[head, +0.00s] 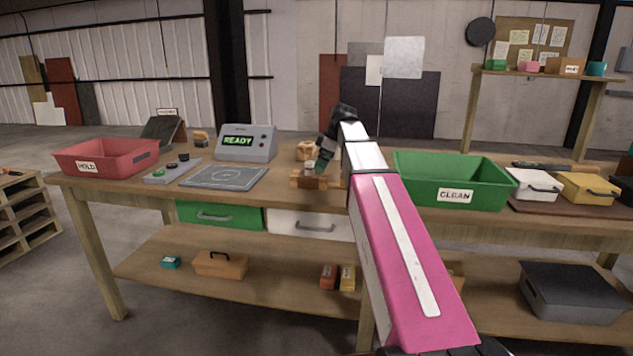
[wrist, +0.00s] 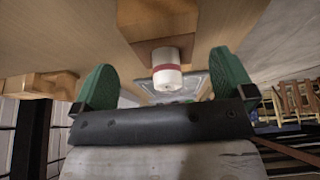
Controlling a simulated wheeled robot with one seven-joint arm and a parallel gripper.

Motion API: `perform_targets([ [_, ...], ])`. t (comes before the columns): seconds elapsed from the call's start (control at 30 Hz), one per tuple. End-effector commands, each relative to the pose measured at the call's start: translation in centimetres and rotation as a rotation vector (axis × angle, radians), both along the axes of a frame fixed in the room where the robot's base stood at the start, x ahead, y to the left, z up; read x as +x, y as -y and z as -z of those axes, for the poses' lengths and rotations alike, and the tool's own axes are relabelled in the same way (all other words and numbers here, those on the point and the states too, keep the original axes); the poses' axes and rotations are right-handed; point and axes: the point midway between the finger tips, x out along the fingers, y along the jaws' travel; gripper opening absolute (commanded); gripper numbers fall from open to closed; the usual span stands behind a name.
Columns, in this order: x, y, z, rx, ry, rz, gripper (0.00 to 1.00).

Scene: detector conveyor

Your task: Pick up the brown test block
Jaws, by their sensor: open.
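A brown block (head: 308,182) lies on the workbench left of my arm, with a small white knob-like cylinder (head: 311,165) at its top. In the wrist view the brown block (wrist: 158,18) is at the top, and the white cylinder with a red band (wrist: 167,72) shows between the fingers. My gripper (head: 323,168) is just over the block, partly hidden by my arm. Its two green fingers stand apart, one on each side of the cylinder in the wrist view (wrist: 165,85), with gaps. Whether they touch anything is not clear.
A tan block (head: 307,150) stands just behind. A grey READY detector (head: 246,143), a flat grey plate (head: 223,177) and a red HOLD bin (head: 107,158) are to the left. A green CLEAN bin (head: 455,182) is close on the right of my arm.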

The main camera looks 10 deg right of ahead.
Motion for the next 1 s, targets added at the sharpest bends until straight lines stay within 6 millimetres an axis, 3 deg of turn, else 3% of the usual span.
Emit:
perform_targets([
  [0.4,0.3,-1.8,4.4,0.000,-0.001,0.000,1.00],
  [0.67,0.3,-1.8,4.6,0.000,0.000,0.000,1.00],
  [0.8,0.3,-1.9,4.6,0.000,0.000,0.000,0.54],
  [0.83,0.3,-1.9,4.6,0.000,0.000,0.000,0.48],
  [1.0,0.3,-1.9,4.6,0.001,0.000,0.000,0.48],
])
